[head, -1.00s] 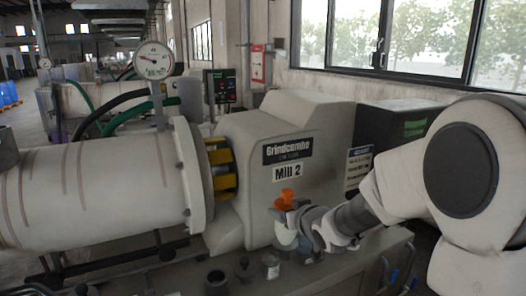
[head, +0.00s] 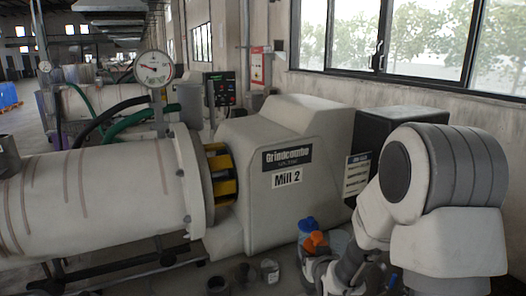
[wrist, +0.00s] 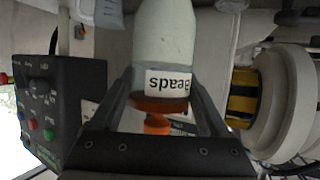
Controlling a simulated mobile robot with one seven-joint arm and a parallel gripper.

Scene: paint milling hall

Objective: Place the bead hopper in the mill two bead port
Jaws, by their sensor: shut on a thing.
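The bead hopper (wrist: 168,38) is a pale, bottle-like vessel with a "Beads" label, a brown collar and an orange end. In the wrist view it sits between the two dark fingers of my gripper (wrist: 165,95), which is shut on it. In the head view its orange end (head: 315,241) shows low, right of centre, in front of mill two. My gripper (head: 318,264) is there too, its fingers partly hidden. Mill two (head: 318,170) carries a "Mill 2" label. A dark, short cylinder (head: 8,157) stands on its barrel at the left edge; I cannot tell if this is the bead port.
A blue-topped container (head: 307,224) stands close behind the hopper. A dark cup (head: 217,285) and a small grey tin (head: 270,270) stand at the bottom. A pressure gauge (head: 154,68) rises behind the barrel. The space above the barrel is mostly clear.

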